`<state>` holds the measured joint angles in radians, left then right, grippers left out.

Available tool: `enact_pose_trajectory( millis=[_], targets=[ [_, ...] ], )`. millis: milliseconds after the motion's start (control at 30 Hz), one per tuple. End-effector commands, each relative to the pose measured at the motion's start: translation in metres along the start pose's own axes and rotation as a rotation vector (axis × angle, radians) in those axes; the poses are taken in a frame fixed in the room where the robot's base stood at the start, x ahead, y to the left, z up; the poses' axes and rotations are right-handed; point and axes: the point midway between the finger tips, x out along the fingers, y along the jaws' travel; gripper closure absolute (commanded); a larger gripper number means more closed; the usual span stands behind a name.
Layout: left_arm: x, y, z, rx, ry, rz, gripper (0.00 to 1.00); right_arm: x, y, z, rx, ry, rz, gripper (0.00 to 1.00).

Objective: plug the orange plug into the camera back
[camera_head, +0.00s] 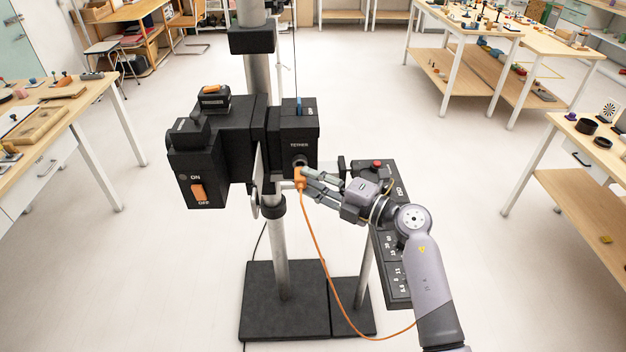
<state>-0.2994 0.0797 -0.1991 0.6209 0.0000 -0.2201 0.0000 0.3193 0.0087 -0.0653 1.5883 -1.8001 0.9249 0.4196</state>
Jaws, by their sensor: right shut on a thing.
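The black camera (225,145) sits on a grey column in the middle of the head view. Its right-hand block, the camera back (294,130), carries the word TETHER above a port. The orange plug (299,176) is at this port, with its orange cable (318,245) hanging below. My right gripper (306,180) is shut on the orange plug, reaching in from the right. The plug's tip is hidden, so I cannot tell whether it is inside the port. My left gripper is not in view.
A black panel (393,270) with a red button (376,164) stands behind my right arm. A black base plate (285,305) is on the floor. Tables with small objects stand at left (60,110) and right (590,150).

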Motion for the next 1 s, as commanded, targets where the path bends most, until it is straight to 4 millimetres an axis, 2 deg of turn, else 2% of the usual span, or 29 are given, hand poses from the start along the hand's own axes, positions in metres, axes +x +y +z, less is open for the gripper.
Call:
enact_pose_trajectory(
  millis=[1000],
  targets=[
    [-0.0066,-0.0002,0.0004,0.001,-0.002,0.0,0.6,0.0001,-0.0003,0.0004,-0.001,0.0,-0.001,1.0]
  ],
)
